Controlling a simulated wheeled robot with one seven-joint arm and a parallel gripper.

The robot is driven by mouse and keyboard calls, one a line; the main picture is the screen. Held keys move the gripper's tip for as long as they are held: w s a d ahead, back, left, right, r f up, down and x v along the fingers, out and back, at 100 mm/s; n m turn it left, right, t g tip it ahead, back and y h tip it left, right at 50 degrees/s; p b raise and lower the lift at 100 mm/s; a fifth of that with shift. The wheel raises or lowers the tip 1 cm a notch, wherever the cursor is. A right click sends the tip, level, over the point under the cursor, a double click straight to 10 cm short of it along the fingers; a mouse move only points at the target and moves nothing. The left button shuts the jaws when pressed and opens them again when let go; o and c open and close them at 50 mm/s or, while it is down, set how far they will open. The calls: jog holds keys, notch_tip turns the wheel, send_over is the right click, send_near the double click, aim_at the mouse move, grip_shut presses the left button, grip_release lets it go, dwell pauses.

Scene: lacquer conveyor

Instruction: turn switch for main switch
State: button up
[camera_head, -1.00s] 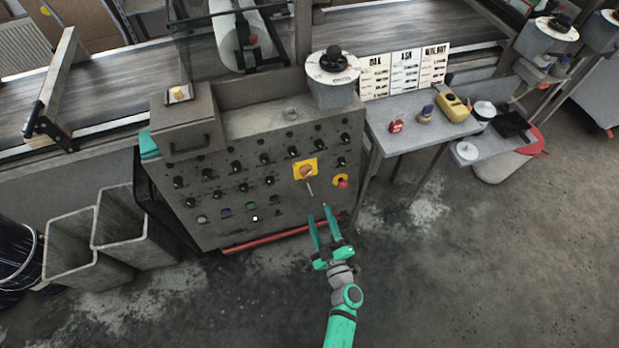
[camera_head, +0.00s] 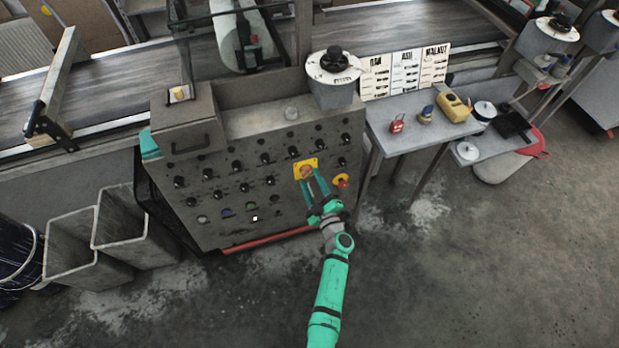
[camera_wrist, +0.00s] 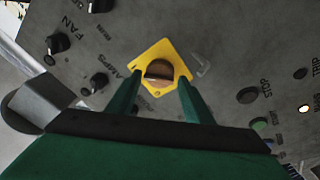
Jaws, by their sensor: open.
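The main switch (camera_head: 306,170) is an orange-brown rotary knob on a yellow plate, on the front of the grey control panel (camera_head: 225,225). In the wrist view the knob (camera_wrist: 159,71) sits on the tilted yellow plate (camera_wrist: 178,57), near the top middle. My gripper (camera_head: 309,183) is open, with its green fingers reaching up to the switch. In the wrist view the fingers of my gripper (camera_wrist: 155,92) stand on either side of the knob's lower part. I cannot tell whether they touch it. The switch's handle is partly hidden in the head view.
Several black knobs cover the panel. A small table (camera_head: 400,140) with a red padlock (camera_head: 397,124) stands to the right. Open floor lies in front.

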jog(key=shift+x, duration=0.9)
jog(key=c, duration=0.7)
